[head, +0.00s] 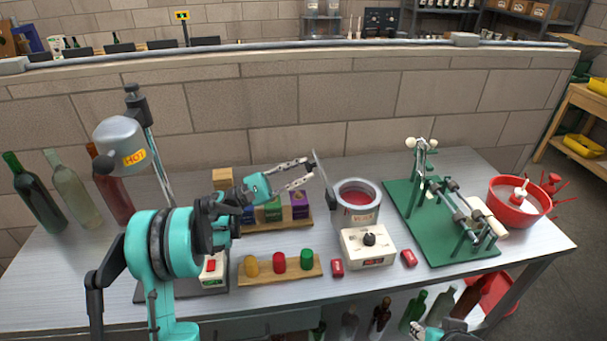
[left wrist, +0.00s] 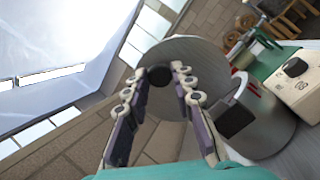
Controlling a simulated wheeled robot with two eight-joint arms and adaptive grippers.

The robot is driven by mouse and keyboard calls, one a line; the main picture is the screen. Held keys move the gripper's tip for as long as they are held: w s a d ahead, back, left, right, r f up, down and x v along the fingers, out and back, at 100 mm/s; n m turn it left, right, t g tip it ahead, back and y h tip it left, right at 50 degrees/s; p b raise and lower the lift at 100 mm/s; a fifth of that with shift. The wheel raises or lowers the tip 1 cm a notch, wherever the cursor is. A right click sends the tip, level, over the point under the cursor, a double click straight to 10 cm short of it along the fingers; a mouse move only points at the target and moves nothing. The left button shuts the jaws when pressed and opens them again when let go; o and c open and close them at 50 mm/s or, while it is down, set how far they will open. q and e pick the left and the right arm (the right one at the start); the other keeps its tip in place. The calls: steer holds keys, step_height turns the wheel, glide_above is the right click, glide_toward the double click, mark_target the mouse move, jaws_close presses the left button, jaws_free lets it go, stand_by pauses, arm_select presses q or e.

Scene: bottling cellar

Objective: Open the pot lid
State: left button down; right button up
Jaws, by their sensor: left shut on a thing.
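The grey pot (head: 357,214) stands on the bench with its mouth uncovered and red contents showing. Its grey lid (head: 324,182) stands steeply tilted, nearly on edge, at the pot's left rim. Whether it touches the rim is hard to tell. My left gripper (head: 308,172) reaches in from the left and is shut on the lid's black knob (left wrist: 160,76). The left wrist view also shows the lid's disc (left wrist: 190,50) behind the fingers and the pot's wall (left wrist: 262,125) at the right.
A white box with a black dial (head: 368,249) stands right in front of the pot. A green board with a metal device (head: 415,235) and a red basin (head: 520,208) are to the right.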

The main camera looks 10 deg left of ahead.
stand_by(0.4)
arm_select(q)
steer(key=c, duration=1.3)
jaws_free()
steer(key=shift+f, duration=0.1)
steer(key=shift+o, duration=0.2)
steer(key=shift+a, duration=0.1)
steer(key=v, duration=0.7)
steer(key=shift+a, duration=0.15)
steer(key=shift+s+a+f, duration=0.1)
steer(key=shift+s+f, duration=0.05)
